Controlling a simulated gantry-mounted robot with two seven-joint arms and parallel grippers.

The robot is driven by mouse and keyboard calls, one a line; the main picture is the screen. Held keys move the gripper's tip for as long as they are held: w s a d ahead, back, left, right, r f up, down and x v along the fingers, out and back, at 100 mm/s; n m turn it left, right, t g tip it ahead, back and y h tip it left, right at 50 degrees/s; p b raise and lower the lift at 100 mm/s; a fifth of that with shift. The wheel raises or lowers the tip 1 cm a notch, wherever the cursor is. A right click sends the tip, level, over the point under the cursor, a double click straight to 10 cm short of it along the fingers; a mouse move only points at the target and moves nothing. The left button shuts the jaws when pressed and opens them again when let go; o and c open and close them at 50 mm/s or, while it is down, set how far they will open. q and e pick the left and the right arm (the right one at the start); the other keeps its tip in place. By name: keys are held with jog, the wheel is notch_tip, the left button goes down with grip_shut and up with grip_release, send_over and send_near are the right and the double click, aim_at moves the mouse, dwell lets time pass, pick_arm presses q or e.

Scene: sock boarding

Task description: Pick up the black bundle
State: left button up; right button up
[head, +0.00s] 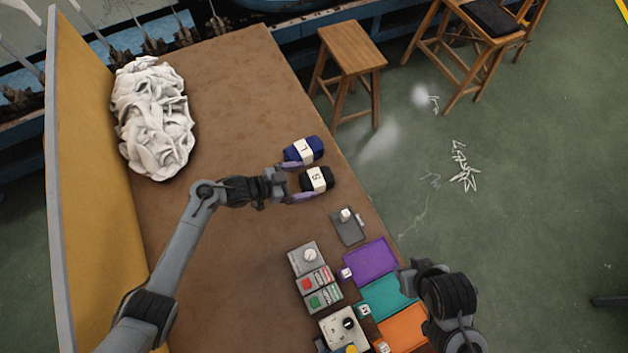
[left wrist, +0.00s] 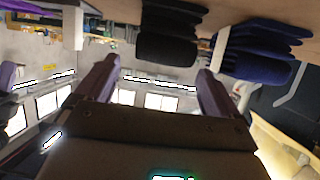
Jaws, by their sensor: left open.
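The black bundle (head: 326,173), with a white band marked S, lies on the brown table near its right edge. My left gripper (head: 297,181) is open just left of it, its purple fingers spread towards the bundle's two sides. In the left wrist view, the black bundle (left wrist: 166,47) appears at the top, between and beyond the two fingertips (left wrist: 158,70). Whether the fingers touch it is unclear. My right gripper (head: 412,275) is at the lower right, dark and partly hidden by its arm; its jaws cannot be made out.
A blue bundle (head: 293,154) with a white band marked L lies close beside the black one. A white cloth heap (head: 150,115) lies at the far left. Switch boxes (head: 307,258) and purple, teal and orange mats (head: 371,260) are at the front right. The middle table is clear.

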aim_at(316, 178)
pick_arm(q)
jog(key=b+x, duration=0.1)
jog(key=x, duration=0.1)
jog(key=b+x, duration=0.1)
jog(key=x, duration=0.1)
jog(key=shift+a+f+b, duration=0.15)
jog(key=shift+f+b, duration=0.05)
jog(key=shift+b, duration=0.15)
jog(key=shift+w+d+f+b, duration=0.15)
jog(key=shift+w+d+b, duration=0.1)
jog(key=shift+d+b, duration=0.3)
jog(key=shift+d, duration=0.1)
jog(key=shift+c, duration=0.3)
jog(key=c, duration=1)
jog(key=shift+c, duration=0.3)
